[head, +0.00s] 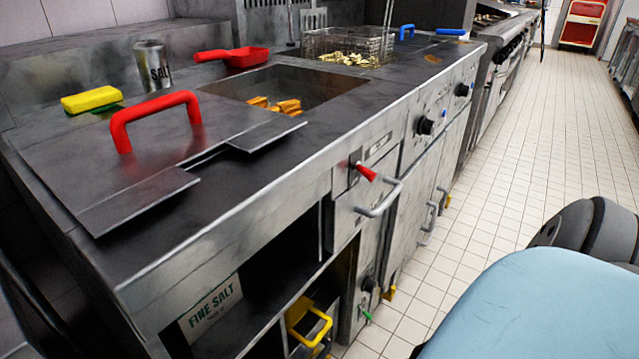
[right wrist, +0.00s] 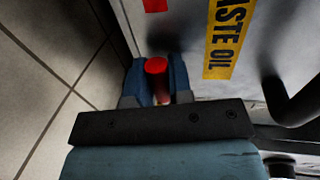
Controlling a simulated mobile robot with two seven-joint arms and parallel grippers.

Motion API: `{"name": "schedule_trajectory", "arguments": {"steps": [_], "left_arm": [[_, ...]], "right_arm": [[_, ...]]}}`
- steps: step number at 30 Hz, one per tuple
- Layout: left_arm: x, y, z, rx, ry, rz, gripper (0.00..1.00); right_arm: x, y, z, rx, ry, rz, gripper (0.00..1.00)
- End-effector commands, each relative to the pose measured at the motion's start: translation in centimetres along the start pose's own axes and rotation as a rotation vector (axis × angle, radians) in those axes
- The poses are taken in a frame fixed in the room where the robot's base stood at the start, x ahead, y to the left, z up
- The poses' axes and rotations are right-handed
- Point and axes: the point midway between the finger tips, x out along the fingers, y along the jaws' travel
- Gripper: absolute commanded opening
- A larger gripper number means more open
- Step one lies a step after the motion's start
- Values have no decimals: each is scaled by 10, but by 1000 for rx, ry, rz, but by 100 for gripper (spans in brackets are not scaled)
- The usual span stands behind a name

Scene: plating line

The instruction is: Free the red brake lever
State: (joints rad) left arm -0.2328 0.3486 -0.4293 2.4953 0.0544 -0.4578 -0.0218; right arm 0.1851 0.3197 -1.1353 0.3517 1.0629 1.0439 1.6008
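A red lever (right wrist: 156,67) with a rounded end shows in the right wrist view, in front of a metal panel. My right gripper (right wrist: 160,84) has its two blue-grey fingers on either side of this lever, close against it, and looks shut on it. The lever's lower part is partly hidden by the fingers and the gripper's body. In the head view, another red-handled lever (head: 366,172) sticks out from the counter's front. My right gripper is outside the head view; only a light blue part of my arm shows at lower right. My left gripper is not in view.
A yellow WASTE OIL label (right wrist: 230,40) and a dark curved bar (right wrist: 296,92) are beside the right gripper. The fryer counter has a red-handled lid (head: 155,115), salt can (head: 153,66), red scoop (head: 240,57) and wire basket (head: 348,45).

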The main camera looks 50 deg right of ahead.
Motion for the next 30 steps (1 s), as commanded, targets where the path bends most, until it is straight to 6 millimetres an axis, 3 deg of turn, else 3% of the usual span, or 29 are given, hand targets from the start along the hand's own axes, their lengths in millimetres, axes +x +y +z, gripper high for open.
{"name": "schedule_trajectory", "arguments": {"steps": [3,14,30], "left_arm": [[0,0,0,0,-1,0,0],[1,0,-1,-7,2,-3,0],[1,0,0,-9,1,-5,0]], "right_arm": [[0,0,0,0,0,0,0],[-1,-2,0,42,-8,1,0],[-4,-18,-4,400,-80,0,0]]}}
